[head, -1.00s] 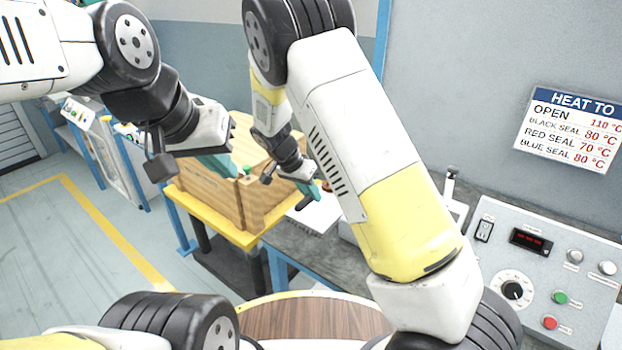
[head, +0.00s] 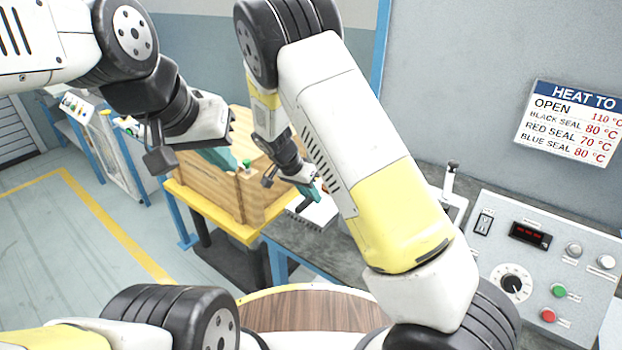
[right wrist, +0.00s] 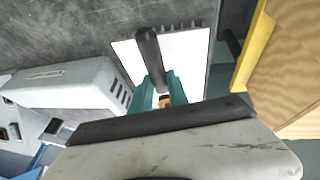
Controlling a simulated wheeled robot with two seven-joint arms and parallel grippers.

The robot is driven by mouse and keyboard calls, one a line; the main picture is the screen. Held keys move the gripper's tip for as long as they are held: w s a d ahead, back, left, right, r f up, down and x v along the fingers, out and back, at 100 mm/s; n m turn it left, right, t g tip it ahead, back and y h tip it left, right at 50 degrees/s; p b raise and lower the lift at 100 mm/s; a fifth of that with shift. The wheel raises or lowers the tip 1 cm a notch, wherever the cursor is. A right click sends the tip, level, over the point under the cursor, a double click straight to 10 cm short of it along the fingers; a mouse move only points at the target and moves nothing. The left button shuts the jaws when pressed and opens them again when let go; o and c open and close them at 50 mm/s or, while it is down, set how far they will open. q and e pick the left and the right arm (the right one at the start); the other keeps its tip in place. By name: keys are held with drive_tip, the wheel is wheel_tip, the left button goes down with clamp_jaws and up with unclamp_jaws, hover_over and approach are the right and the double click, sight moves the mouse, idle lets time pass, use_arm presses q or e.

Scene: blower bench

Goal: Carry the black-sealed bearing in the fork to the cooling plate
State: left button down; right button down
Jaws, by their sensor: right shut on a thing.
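My right gripper (head: 312,191) has teal fingers and is shut on a dark bar, seemingly the fork's handle (right wrist: 148,50), in the right wrist view. A small copper-coloured piece (right wrist: 164,100) shows between the fingers; I cannot tell what it belongs to. The white cooling plate (right wrist: 195,55), with a finned edge, lies beneath the bar; it also shows in the head view (head: 322,212). I cannot make out the black-sealed bearing or the fork's far end. My left gripper (head: 220,158) is in front of the wooden crate; its finger gap is not visible.
The wooden crate (head: 222,190) stands on a yellow-topped stand (head: 208,212) left of the grey bench (head: 345,245). A control panel (head: 545,265) is at the right, below a heat sign (head: 570,122). A white-grey device (right wrist: 75,85) stands beside the plate.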

drive_tip(key=shift+f, duration=0.45)
idle(0.3)
drive_tip(key=c, duration=1.2)
unclamp_jaws()
drive_tip(key=shift+r, duration=0.1)
drive_tip(key=v, duration=0.7)
drive_tip(key=s+d+r+n+y, duration=0.1)
drive_tip(key=s+d+r+y, duration=0.2)
drive_tip(key=s+d+r, duration=0.35)
drive_tip(key=s+d+r+n+y, duration=0.2)
drive_tip(key=s+d+r, duration=0.15)
drive_tip(key=r, duration=0.55)
drive_tip(key=s+d+r+n+t, duration=0.1)
drive_tip(key=s+d+r, duration=0.1)
drive_tip(key=s, duration=0.3)
drive_tip(key=s+d+r+n+t+y, duration=0.1)
drive_tip(key=s+d+r+n, duration=0.1)
drive_tip(key=s+r, duration=0.1)
drive_tip(key=s+d+r+n+t, duration=0.1)
drive_tip(key=s+d+r, duration=0.1)
drive_tip(key=s, duration=0.4)
drive_tip(key=shift+s+d+r+t+y, duration=0.3)
drive_tip(key=shift+s+d+r+t, duration=0.1)
drive_tip(key=shift+d, duration=0.2)
